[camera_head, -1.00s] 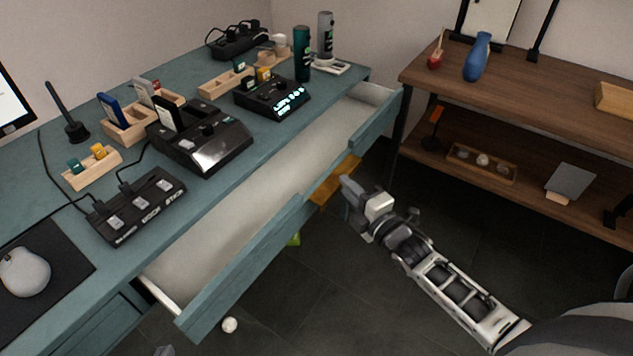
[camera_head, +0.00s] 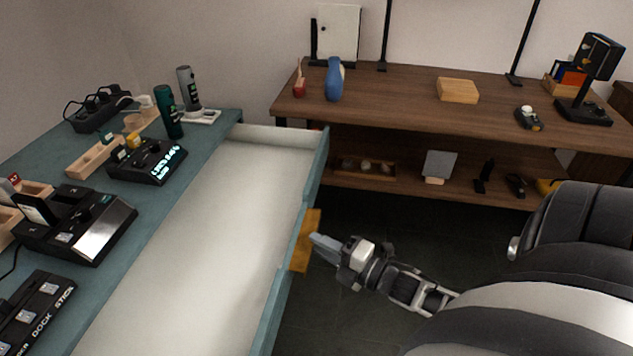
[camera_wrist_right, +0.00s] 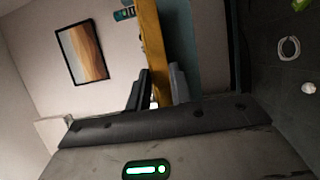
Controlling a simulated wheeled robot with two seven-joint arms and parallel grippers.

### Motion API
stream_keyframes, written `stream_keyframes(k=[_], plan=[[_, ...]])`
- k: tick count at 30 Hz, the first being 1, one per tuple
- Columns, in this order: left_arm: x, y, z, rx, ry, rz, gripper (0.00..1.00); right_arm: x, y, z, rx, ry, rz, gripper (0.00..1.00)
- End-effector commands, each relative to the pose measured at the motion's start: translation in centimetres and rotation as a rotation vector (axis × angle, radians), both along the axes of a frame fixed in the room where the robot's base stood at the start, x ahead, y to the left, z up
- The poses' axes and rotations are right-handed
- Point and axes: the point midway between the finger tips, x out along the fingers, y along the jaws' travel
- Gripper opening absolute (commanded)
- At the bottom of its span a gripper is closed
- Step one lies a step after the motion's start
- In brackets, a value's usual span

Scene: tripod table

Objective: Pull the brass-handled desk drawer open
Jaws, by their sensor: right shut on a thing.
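The desk drawer (camera_head: 205,235) stands far out from the teal desk in the head view, its pale inside bare where I can see it. Its teal front (camera_head: 318,170) carries the brass handle (camera_head: 304,243). My right gripper (camera_head: 317,243) is at the handle from the right, shut on it. In the right wrist view the handle (camera_wrist_right: 151,40) is a yellow bar running between the two fingers of my gripper (camera_wrist_right: 157,88). The near end of the drawer is cut off by the head view's lower edge. My left gripper is out of view.
The teal desk (camera_head: 145,240) holds a black dock (camera_head: 80,225), a lit device (camera_head: 148,162) and a dark green can (camera_head: 169,112). A brown shelf unit (camera_head: 400,110) with a blue vase (camera_head: 334,80) stands behind. Dark floor lies right of the drawer.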

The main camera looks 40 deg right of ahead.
Motion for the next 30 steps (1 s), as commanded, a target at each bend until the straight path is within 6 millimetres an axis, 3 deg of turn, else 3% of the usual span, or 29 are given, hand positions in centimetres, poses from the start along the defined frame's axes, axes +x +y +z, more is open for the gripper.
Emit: stream_keyframes(k=[5,6,7,8,22,26,30], plan=[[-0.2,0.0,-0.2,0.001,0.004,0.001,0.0,-0.3,-0.1,-0.7,-0.009,0.017,-0.004,0.0],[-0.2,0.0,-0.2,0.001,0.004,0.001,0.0,-0.3,0.0,-0.7,-0.009,0.017,-0.004,0.3],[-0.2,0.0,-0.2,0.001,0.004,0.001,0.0,-0.3,0.0,-0.7,-0.009,0.017,-0.004,0.38],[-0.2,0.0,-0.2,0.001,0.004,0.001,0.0,-0.3,0.0,-0.7,-0.007,0.017,-0.004,0.4],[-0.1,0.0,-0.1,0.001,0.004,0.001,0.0,-0.5,-0.1,-0.3,-0.002,0.007,-0.002,0.4],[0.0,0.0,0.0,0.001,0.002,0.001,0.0,-2.1,-0.5,-0.3,-0.002,0.01,-0.003,0.4],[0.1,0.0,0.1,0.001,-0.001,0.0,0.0,-5.1,-1.2,-0.4,-0.003,0.013,-0.003,0.4]])
